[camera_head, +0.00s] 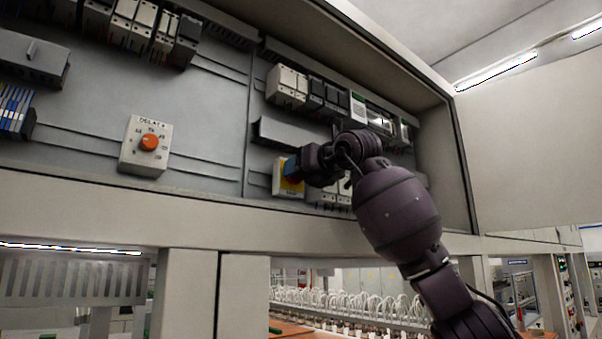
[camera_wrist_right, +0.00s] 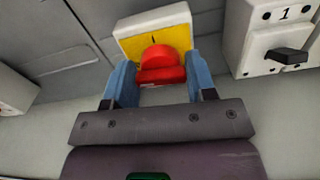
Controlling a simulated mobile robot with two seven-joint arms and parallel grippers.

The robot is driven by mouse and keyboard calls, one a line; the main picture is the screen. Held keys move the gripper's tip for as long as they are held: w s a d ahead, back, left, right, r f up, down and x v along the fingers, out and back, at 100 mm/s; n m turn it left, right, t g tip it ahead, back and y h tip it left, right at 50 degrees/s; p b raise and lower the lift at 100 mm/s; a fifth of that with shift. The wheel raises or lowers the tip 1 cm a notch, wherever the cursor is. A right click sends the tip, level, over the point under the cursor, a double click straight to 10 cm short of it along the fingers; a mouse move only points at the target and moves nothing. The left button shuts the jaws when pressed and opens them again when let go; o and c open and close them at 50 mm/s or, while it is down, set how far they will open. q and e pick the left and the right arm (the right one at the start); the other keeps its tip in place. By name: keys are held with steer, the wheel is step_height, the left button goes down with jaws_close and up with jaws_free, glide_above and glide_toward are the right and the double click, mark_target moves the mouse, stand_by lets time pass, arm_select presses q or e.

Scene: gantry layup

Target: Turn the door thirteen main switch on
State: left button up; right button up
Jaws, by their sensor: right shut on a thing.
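The main switch is a red rotary handle (camera_wrist_right: 160,66) on a yellow plate (camera_wrist_right: 130,45) with a pale housing. In the head view its yellow face (camera_head: 290,187) shows low in the open cabinet, partly hidden by my right gripper (camera_head: 293,170). In the right wrist view, the blue fingers of my right gripper (camera_wrist_right: 161,78) stand on both sides of the red handle and are shut on it. The handle's bar looks crosswise between the fingers. I see no readable on or off mark. My left gripper is not in view.
A white breaker marked 1 (camera_wrist_right: 270,45) with a black lever sits close to the right of the switch. An orange selector knob (camera_head: 149,142) is on a box further left. The cabinet's lower frame (camera_head: 120,204) runs below. An open door panel (camera_head: 530,140) stands at right.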

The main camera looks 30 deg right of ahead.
steer(key=m+b, duration=0.2)
steer(key=m, duration=0.6)
steer(key=m+b, duration=0.2)
steer(key=m, duration=0.7)
steer(key=shift+d+f, duration=0.2)
stand_by(0.4)
steer(key=o, duration=0.9)
steer(key=shift+o, duration=0.2)
steer(key=shift+s, duration=0.1)
